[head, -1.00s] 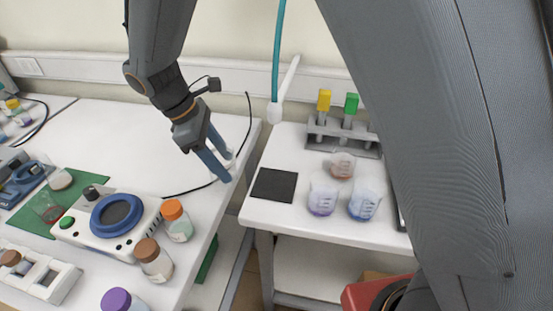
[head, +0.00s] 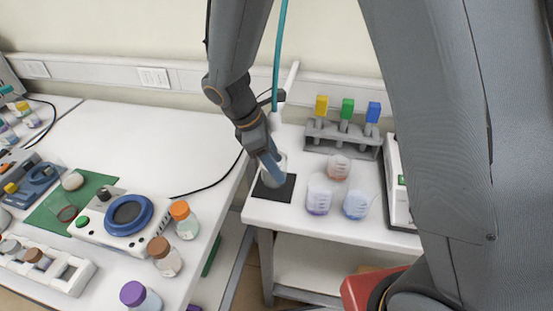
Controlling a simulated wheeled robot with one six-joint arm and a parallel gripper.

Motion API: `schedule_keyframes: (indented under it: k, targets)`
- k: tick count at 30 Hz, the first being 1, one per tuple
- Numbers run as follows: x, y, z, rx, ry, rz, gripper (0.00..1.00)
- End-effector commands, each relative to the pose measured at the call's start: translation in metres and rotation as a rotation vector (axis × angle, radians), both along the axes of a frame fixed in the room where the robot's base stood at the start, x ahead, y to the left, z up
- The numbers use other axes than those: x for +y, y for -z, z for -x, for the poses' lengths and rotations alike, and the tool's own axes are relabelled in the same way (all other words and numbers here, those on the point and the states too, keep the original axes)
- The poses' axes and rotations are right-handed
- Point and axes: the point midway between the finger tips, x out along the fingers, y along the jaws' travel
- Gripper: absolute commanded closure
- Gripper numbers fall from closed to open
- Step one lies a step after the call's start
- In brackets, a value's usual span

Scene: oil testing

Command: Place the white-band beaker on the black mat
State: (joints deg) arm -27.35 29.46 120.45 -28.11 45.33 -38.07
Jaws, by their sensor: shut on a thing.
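My gripper (head: 270,165) is shut on a clear beaker (head: 273,178) with a whitish look; the fingers partly hide it. The beaker is over the black mat (head: 283,192) on the right-hand table, and it appears upright. I cannot tell whether its base touches the mat. The front and right parts of the mat are bare.
Beakers with purple (head: 319,195), blue (head: 355,203) and red-brown (head: 337,167) contents stand right of the mat. Behind them is a grey rack (head: 341,138) with coloured-top items. A gap separates this table from the left table (head: 130,135), which holds a blue-ringed device (head: 128,213).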

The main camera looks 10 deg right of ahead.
Motion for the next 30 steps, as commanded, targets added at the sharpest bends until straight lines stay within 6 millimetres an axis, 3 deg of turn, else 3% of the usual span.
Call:
schedule_keyframes:
  k: [23, 24, 27, 30]
  targets:
    - [0.001, 0.013, -0.001, -0.001, 0.0, 0.0, 0.72]
    - [0.001, 0.013, -0.001, -0.001, 0.0, 0.0, 0.45]
    - [0.001, 0.013, -0.001, -0.001, 0.001, -0.001, 0.29]
    - [0.001, 0.013, -0.001, -0.001, 0.001, -0.001, 0.29]
